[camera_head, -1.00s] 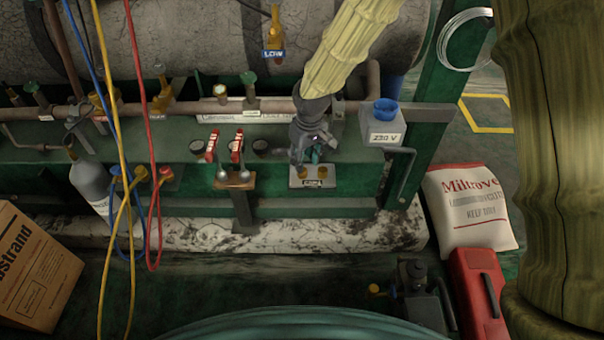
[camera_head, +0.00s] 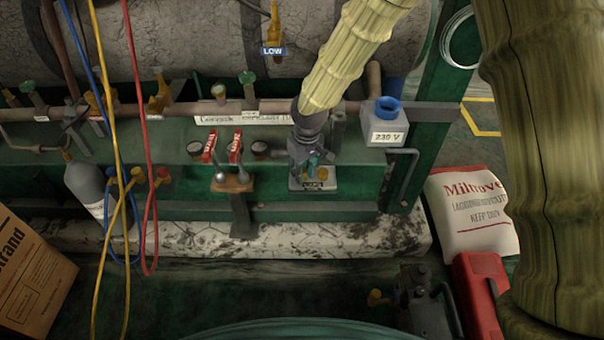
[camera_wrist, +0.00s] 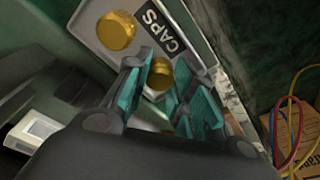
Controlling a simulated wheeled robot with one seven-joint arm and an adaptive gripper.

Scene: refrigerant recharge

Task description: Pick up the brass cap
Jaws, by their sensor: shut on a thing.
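A small grey plate marked CAPS (camera_head: 312,186) sits on the green frame; in the wrist view its bare surface (camera_wrist: 97,13) fills the top. One round brass cap (camera_wrist: 117,30) stands on it, clear of the fingers. A second brass cap (camera_wrist: 160,73) shows between the teal-padded fingers of my gripper (camera_wrist: 161,76), which is shut on it at the plate. In the head view my gripper (camera_head: 313,168) points down over the plate and largely hides the caps. I cannot tell if the held cap touches the plate.
Two red-handled valves (camera_head: 222,148) stand left of my gripper. A grey 230 V box (camera_head: 387,130) with a blue top stands to its right. A pipe (camera_head: 270,108) runs behind. Yellow, blue and red hoses (camera_head: 150,200) hang at left.

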